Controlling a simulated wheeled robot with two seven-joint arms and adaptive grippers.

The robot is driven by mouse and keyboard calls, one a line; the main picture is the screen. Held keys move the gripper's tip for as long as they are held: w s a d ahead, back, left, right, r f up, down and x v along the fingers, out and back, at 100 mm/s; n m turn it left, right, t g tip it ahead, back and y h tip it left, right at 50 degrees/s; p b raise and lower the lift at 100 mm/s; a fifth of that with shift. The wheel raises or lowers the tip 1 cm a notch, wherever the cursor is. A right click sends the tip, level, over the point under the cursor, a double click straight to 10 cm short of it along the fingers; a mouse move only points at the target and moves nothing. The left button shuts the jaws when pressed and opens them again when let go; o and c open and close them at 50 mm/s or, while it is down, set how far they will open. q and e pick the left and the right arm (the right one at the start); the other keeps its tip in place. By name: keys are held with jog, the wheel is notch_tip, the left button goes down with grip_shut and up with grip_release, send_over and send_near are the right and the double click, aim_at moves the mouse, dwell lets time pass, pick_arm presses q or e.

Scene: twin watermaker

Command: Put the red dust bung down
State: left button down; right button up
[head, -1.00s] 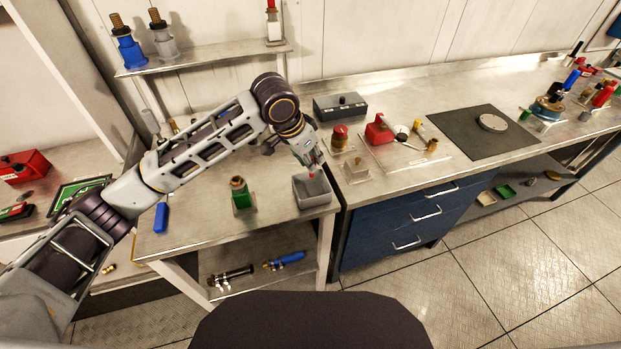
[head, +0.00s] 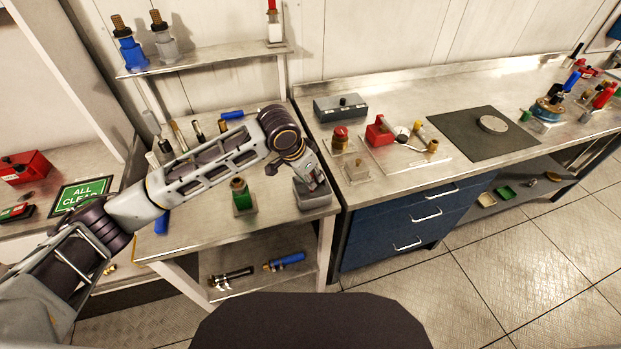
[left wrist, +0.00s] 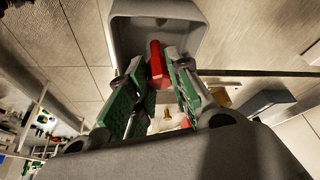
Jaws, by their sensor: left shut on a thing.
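The red dust bung (left wrist: 157,62) shows in the left wrist view as a short red cylinder between the fingers. My left gripper (left wrist: 156,82) is shut on it, and the bung's outer end is over the inside of a grey open bin. The bin (left wrist: 124,38) surrounds the bung on the far sides; I cannot tell whether the bung touches its floor. In the head view my left gripper (head: 315,182) points down into the grey bin (head: 313,202) at the bench's front right corner, and the bung is hidden there. My right gripper is not in view.
A green block with a brass fitting (head: 241,196) stands left of the bin. A clear block (head: 357,171) and a red-capped fitting (head: 340,140) stand to the right on the neighbouring counter. Several upright tools stand behind my forearm. The bench's front edge is close to the bin.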

pick_arm(q)
jog(key=shift+f, duration=0.65)
jog(key=shift+f, duration=0.1)
jog(key=c, duration=1.3)
grip_release()
jog(key=v, duration=1.2)
